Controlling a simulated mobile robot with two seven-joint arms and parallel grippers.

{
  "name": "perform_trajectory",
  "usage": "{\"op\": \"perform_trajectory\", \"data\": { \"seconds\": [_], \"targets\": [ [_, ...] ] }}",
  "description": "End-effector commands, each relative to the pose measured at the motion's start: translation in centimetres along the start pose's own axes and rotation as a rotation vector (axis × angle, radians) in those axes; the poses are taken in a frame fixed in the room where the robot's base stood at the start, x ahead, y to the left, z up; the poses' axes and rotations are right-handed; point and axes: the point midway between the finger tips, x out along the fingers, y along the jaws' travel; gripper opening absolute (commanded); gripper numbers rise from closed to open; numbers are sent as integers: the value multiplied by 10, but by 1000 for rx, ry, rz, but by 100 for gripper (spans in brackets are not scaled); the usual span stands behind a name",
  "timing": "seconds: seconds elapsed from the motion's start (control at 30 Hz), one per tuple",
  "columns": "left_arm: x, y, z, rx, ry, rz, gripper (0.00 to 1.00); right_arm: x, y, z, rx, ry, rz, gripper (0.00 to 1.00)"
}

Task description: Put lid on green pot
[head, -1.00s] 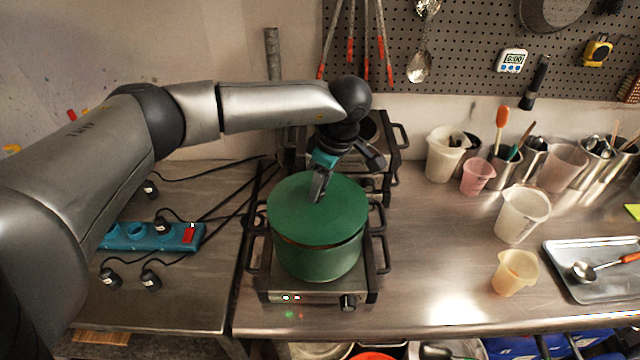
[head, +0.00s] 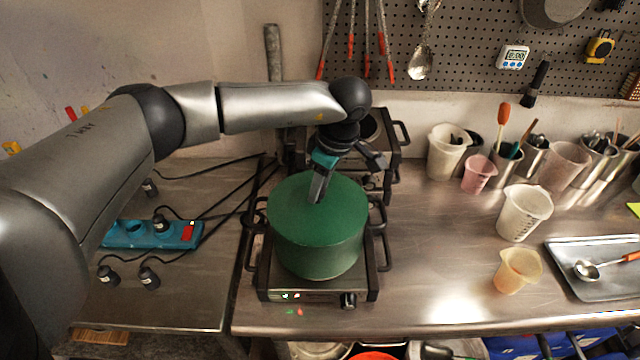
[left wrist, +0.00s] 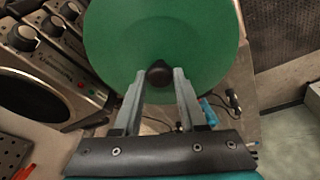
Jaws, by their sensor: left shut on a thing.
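The green pot (head: 318,258) stands on the front hot plate (head: 362,290). The green lid (head: 340,200) lies on top of the pot, level, and no gap shows between its rim and the pot. My left gripper (head: 317,198) points down at the lid's middle, shut on the lid's knob. In the left wrist view the dark knob (left wrist: 159,73) sits between the two fingertips, with the round lid (left wrist: 205,40) beyond. The inside of the pot is hidden. My right gripper is not in view.
A second burner (head: 398,140) stands behind the pot. A blue power strip (head: 150,235) and cables lie on the left bench. White jugs (head: 523,212), a small beaker (head: 516,272) and a metal tray (head: 600,290) stand to the right.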

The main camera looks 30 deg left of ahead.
Motion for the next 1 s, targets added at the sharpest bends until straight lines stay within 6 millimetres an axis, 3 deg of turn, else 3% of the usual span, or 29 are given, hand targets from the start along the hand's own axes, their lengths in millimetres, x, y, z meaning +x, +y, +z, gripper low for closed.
{"op": "perform_trajectory", "data": {
  "seconds": [0.4,0.43,0.7,1.0],
  "targets": [
    [3,0,1,0,0,1,0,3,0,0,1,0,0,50],
    [3,0,1,0,0,1,44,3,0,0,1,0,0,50],
    [3,0,1,0,0,1,75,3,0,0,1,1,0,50],
    [2,0,1,1,0,0,76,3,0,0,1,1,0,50]
  ]
}}
